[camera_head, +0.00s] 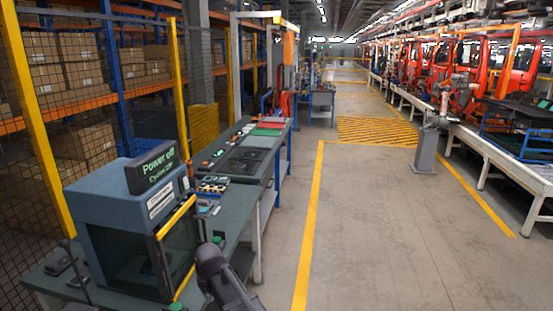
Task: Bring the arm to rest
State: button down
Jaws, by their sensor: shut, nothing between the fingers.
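A dark, jointed part of my arm rises from the bottom edge, just left of the middle. It stands in front of the bench's near right side. I cannot make out any gripper fingers on it, so my gripper does not show here. Whether the arm is moving cannot be told from this one frame.
A workbench (222,228) runs along the left, bearing a blue-grey enclosure (112,205) with a "Power off" display (152,167). A mesh fence (62,110) stands behind. The grey aisle floor (375,235) is clear. A pedestal arm (427,150) stands by the right-hand line.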

jog(key=s+d+m, duration=0.2)
jog(key=s+d, duration=0.1)
jog(key=d, duration=0.9)
jog(key=s+d+m+g+h, duration=0.1)
jog(key=s+d+m, duration=0.2)
jog(key=d, duration=1)
jog(key=s+d+m, duration=0.3)
jog(key=d, duration=1)
jog(key=shift+s+f, duration=0.35)
jog(key=shift+f, duration=0.05)
